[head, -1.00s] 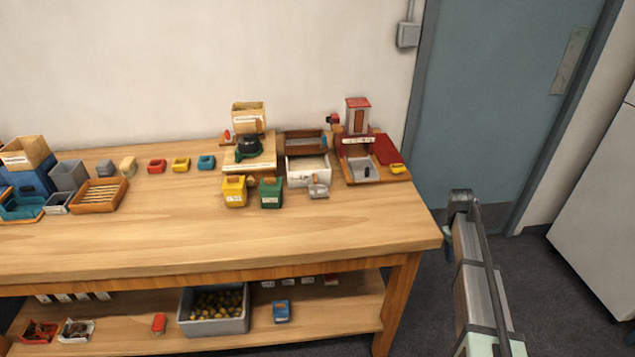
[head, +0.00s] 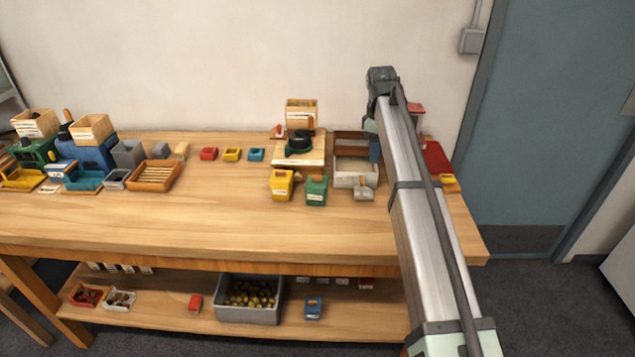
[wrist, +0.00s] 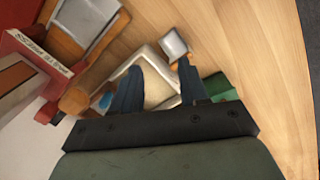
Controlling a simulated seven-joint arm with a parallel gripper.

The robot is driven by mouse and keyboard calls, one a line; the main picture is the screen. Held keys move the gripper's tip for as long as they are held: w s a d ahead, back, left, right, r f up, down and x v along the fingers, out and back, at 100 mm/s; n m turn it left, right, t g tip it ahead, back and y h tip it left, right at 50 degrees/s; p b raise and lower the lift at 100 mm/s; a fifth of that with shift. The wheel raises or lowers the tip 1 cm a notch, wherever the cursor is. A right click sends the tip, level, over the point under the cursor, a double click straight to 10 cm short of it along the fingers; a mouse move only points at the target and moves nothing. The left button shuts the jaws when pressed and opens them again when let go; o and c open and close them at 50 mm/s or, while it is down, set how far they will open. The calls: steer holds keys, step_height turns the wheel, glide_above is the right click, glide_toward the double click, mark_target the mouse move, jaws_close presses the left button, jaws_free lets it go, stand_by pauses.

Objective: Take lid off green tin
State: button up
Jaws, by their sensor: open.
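Part of a green thing, likely the tin, shows in the wrist view (wrist: 219,87) beside the right finger, partly hidden by my gripper. My gripper (wrist: 158,82) is open and empty, with blue fingers pointing down over the white box (wrist: 147,53). In the head view one blue finger shows right of the green tin and farther back, apart from it.
The white box (head: 355,180) and a grey scoop (head: 363,193) stand right of the green tin. A board with a black-and-green device (head: 299,145) is behind. The table front is clear.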

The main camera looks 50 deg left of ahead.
mark_target(314, 175)
steer(key=s+a+r+n, duration=0.2)
steer(key=s+a+r, duration=0.2)
steer(key=s+a, duration=0.25)
steer(key=s+a+r+n, duration=0.25)
steer(key=s+a, duration=0.25)
steer(key=s, duration=0.3)
steer(key=shift+g+y, duration=0.3)
steer(key=shift+g, duration=0.1)
step_height(314, 175, down, 13)
steer(key=shift+d+f, duration=0.1)
steer(key=shift+d, duration=0.05)
jaws_close()
